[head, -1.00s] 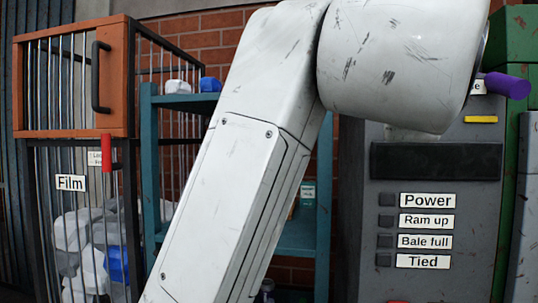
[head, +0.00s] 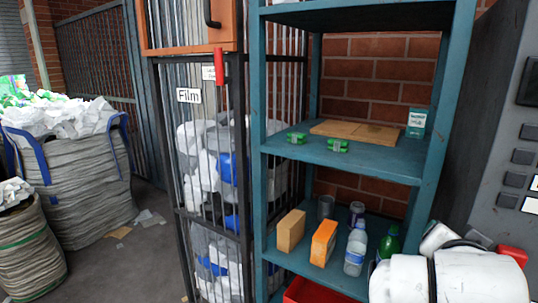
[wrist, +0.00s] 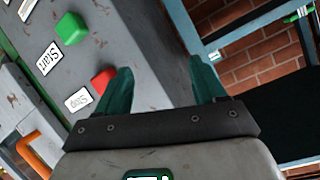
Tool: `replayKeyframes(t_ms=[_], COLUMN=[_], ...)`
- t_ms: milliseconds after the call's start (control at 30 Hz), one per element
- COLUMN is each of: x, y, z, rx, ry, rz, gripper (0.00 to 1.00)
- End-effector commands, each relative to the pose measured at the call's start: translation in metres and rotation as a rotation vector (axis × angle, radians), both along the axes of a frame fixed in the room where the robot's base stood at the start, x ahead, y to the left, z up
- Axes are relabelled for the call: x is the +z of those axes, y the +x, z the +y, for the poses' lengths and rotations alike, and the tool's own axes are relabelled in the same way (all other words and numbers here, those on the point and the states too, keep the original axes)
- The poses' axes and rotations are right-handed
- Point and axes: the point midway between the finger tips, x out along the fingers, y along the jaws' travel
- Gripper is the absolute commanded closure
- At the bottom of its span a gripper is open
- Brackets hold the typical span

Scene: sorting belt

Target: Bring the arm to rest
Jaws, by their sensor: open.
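My arm (head: 450,277) shows as white, rounded links in the lower right corner of the head view, low in front of the teal shelf. My gripper (wrist: 160,72) is in the wrist view only. Its two teal fingers stand wide apart with nothing between them. Behind the fingers is a grey machine panel with a green Start button (wrist: 71,28) and a red Stop button (wrist: 103,80). How far the fingertips are from the panel I cannot tell.
A teal shelf (head: 375,160) holds cartons, bottles, cans and a board. A barred cage labelled Film (head: 189,95) with filled bags stands left of it. A large sack (head: 85,185) stands at the left. The floor (head: 130,250) between sack and cage is mostly clear.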

Motion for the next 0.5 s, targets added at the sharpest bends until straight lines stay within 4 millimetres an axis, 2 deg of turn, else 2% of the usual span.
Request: replayKeyframes(t_ms=[33,167,200,267,300,367,500], x=[-0.034,-0.109,-0.132,-0.165,-0.187,-0.218,-0.285], y=[-0.008,-0.033,-0.044,-0.062,-0.076,-0.098,-0.161], z=[-0.003,-0.006,-0.006,-0.005,-0.005,-0.003,0.006], rx=[0.037,0.151,0.19,0.247,0.287,0.352,0.509], ry=[-0.021,-0.055,-0.061,-0.066,-0.066,-0.061,-0.028], rz=[0.09,0.304,0.371,0.466,0.53,0.624,0.83], gripper=[0.3,0.3,0.3,0.3,0.3,0.3,0.3])
